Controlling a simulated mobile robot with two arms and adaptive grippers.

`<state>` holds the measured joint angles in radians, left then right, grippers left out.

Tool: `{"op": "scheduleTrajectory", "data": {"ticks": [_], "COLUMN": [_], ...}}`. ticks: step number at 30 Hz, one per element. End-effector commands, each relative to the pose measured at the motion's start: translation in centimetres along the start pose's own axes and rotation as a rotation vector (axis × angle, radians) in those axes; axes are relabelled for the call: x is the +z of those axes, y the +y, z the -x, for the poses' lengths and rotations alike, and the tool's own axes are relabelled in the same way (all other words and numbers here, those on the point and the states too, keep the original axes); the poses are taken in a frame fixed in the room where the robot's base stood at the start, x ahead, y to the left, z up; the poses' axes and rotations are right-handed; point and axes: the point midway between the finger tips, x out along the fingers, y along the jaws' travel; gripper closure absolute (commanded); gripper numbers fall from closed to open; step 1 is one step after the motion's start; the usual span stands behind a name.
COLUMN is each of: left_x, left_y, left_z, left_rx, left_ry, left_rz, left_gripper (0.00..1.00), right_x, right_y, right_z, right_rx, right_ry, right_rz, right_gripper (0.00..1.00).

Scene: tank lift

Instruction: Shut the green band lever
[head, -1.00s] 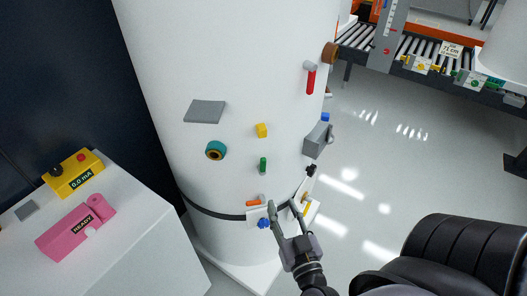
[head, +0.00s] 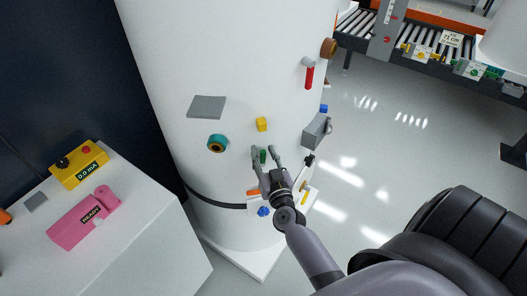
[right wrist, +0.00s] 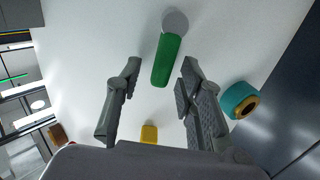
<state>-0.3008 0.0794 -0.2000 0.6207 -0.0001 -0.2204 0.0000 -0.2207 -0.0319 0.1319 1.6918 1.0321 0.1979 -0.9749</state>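The green lever (head: 263,156) is on the front of the white tank (head: 235,60), partly hidden by my right gripper in the head view. In the right wrist view the green handle (right wrist: 166,60) hangs from a round grey pivot between the fingertips. My right gripper (head: 265,152) is open, one finger on each side of the lever. I see a gap on both sides in the wrist view (right wrist: 160,67) and cannot tell contact. My left gripper is not in view.
Near the lever on the tank are a yellow block (head: 261,124), a teal knob (head: 217,144), a red-handled lever (head: 309,75) and a grey box (head: 316,130). A white cabinet (head: 150,225) with a pink device (head: 85,217) stands left.

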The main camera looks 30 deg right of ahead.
Motion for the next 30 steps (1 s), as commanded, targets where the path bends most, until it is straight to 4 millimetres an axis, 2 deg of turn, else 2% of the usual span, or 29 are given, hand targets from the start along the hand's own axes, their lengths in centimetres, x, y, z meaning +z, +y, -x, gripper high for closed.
{"op": "scheduleTrajectory", "data": {"ticks": [3,11,27,30], "left_x": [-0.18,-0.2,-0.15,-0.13], "left_y": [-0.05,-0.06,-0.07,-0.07], "left_z": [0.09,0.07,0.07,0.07], "left_rx": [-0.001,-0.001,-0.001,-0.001], "left_ry": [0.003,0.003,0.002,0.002], "left_rz": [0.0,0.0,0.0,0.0], "left_gripper": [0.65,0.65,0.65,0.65], "right_x": [-0.03,0.02,0.0,0.0], "right_y": [0.01,0.02,0.0,0.0], "right_z": [-0.6,-0.69,-0.66,-0.66], "right_rx": [0.0,0.0,0.0,0.0], "right_ry": [0.0,0.0,0.0,0.0], "right_rz": [0.001,0.0,0.0,0.0], "right_gripper": [0.65,0.65,1.0,1.0]}}
